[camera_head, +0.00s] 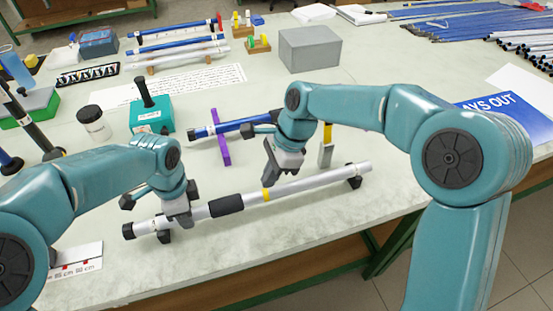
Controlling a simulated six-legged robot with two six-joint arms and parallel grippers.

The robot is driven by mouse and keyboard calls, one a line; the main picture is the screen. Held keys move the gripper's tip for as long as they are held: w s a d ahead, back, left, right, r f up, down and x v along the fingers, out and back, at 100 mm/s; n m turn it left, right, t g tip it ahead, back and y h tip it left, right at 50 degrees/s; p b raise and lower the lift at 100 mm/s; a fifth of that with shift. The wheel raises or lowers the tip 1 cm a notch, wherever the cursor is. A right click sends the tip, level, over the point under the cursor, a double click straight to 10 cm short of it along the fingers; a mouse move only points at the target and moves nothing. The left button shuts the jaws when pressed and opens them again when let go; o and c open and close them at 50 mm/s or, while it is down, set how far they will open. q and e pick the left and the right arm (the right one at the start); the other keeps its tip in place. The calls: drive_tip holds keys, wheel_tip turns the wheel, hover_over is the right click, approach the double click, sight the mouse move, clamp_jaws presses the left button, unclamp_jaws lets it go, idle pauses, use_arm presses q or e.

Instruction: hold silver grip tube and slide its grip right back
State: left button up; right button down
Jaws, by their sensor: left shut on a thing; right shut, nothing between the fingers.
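The silver tube (315,184) lies along the front of the table, its right end resting on a dark support (354,181). A black grip (226,204) sits around it left of the middle, and a yellow band (266,194) is further right. My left gripper (178,222) is shut on the silver tube, left of the black grip. My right gripper (281,172) is shut and empty, just above and behind the tube near the yellow band. Part of the tube under my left gripper is hidden.
A blue tube (228,126) on a purple stand (220,138) lies behind. A teal block (152,115) with a black handle, a glass jar (94,123) and a grey box (309,48) stand further back. A ruler card (78,261) lies front left. Bare table lies in front of the tube.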

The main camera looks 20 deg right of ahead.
sight(228, 199)
drive_tip(key=shift+x, duration=1.05)
drive_tip(key=a, duration=0.2)
drive_tip(key=shift+a+r, duration=0.2)
drive_tip(key=shift+a, duration=0.7)
drive_tip(key=shift+a, duration=2.4)
drive_tip(key=shift+d, duration=0.2)
